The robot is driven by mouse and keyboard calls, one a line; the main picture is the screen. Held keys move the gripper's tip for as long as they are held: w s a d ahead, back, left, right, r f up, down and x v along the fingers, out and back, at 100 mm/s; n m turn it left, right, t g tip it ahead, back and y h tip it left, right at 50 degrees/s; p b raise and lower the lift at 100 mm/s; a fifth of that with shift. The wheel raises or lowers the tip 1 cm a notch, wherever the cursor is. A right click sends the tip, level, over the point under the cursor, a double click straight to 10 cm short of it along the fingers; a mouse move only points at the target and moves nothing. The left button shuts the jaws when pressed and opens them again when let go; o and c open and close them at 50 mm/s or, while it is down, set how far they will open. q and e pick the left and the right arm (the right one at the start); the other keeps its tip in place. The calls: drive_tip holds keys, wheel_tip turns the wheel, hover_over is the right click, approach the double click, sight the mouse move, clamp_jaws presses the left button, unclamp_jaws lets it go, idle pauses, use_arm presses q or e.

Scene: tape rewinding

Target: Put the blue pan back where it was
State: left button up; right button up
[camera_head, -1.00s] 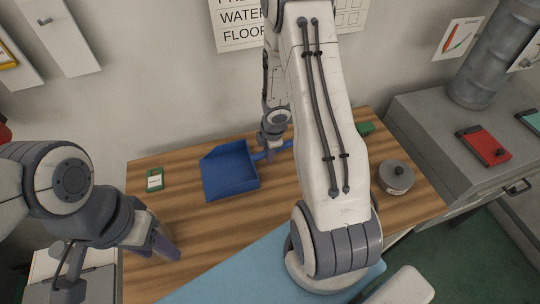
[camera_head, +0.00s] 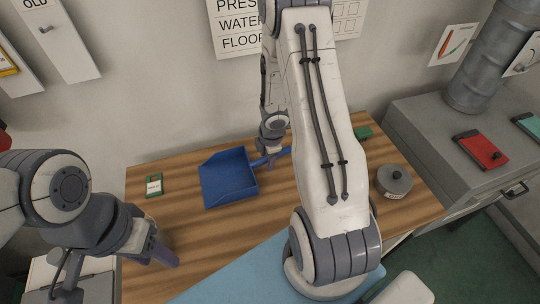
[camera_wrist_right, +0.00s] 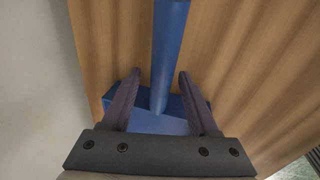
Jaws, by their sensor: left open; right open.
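The blue pan (camera_head: 229,178) lies on the wooden table (camera_head: 200,235), left of my right arm, with its handle pointing right. My right gripper (camera_head: 272,153) is above the handle by the pan's right side. In the right wrist view the open fingers of my right gripper (camera_wrist_right: 156,88) stand on both sides of the blue handle (camera_wrist_right: 168,55), with gaps to each finger. The blue pan body (camera_wrist_right: 150,122) shows partly below, behind the gripper. My left gripper (camera_head: 162,254) is over the table's front left, away from the pan. My right arm hides part of the handle.
A green-edged card (camera_head: 153,185) lies at the table's left. A grey round tin (camera_head: 394,181) sits on the right, and a green object (camera_head: 363,132) at the back right. A grey cabinet (camera_head: 425,120) holding a red item (camera_head: 482,149) stands beyond. A blue mat (camera_head: 235,272) covers the front.

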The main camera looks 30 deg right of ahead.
wheel_tip(320, 180, up, 12)
drive_tip(key=s+p, duration=0.2)
drive_tip(key=p, duration=0.7)
wheel_tip(320, 180, up, 6)
drive_tip(key=f+m+h, duration=0.1)
hover_over(257, 163)
drive_tip(key=s+a+r+m+t+h, duration=0.1)
drive_tip(key=s+a+r+m+h, duration=0.15)
drive_tip(key=a+r, duration=0.55)
drive_tip(key=s+a+r+m+g+y, duration=0.1)
drive_tip(key=s+a+r+m+y, duration=0.1)
drive_tip(key=s+a, duration=0.6)
drive_tip(key=s+a+r+m+g+y, duration=0.2)
drive_tip(key=s+a+r, duration=0.3)
drive_tip(key=s, duration=0.7)
drive_tip(key=a, duration=0.2)
drive_tip(key=shift+a, duration=0.4)
drive_tip(key=shift+f+m+y, duration=0.1)
drive_tip(key=shift+m+y, duration=0.15)
